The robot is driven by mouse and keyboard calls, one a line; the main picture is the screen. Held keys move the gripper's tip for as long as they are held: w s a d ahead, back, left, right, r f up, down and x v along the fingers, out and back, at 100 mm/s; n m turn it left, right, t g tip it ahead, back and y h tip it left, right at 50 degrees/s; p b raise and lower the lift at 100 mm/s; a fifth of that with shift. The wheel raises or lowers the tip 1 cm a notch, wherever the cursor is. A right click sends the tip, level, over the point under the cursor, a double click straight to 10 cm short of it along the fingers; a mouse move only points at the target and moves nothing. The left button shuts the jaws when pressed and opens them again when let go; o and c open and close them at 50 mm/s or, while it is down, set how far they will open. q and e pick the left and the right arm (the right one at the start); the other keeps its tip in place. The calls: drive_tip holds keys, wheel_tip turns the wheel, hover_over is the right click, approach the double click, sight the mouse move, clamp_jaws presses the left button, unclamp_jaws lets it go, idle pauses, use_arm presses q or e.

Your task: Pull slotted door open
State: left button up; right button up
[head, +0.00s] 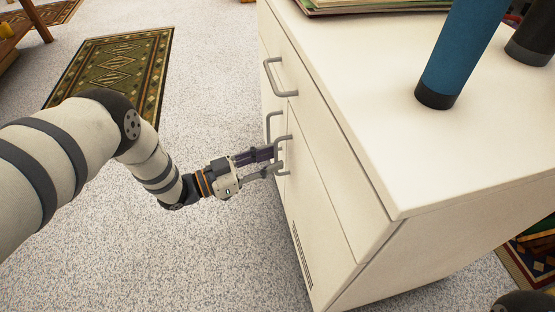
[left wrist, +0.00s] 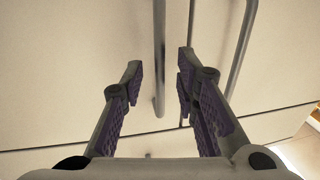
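The white cabinet (head: 365,140) has two doors side by side below a drawer. The nearer door (head: 318,200) shows a narrow dark slotted vent (head: 302,256) low on its face. Each door has a grey bar handle near the seam: the farther one (head: 268,126) and the nearer one (head: 289,146). My left gripper (head: 275,160) is open at the nearer handle. In the left wrist view, one handle bar (left wrist: 159,60) stands between the spread fingers, with visible gaps. The other bar (left wrist: 240,45) is outside the right finger. The door looks shut. My right gripper is not seen.
The drawer handle (head: 277,78) is above the doors. A blue cylinder (head: 462,48) and a dark cylinder (head: 535,35) stand on the cabinet top. The speckled carpet (head: 225,255) in front of the cabinet is clear. A patterned rug (head: 120,60) lies farther back.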

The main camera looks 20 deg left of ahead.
use_arm(q)
drive_tip(key=shift+x, duration=1.1)
clamp_jaws()
drive_tip(key=shift+s, duration=0.1)
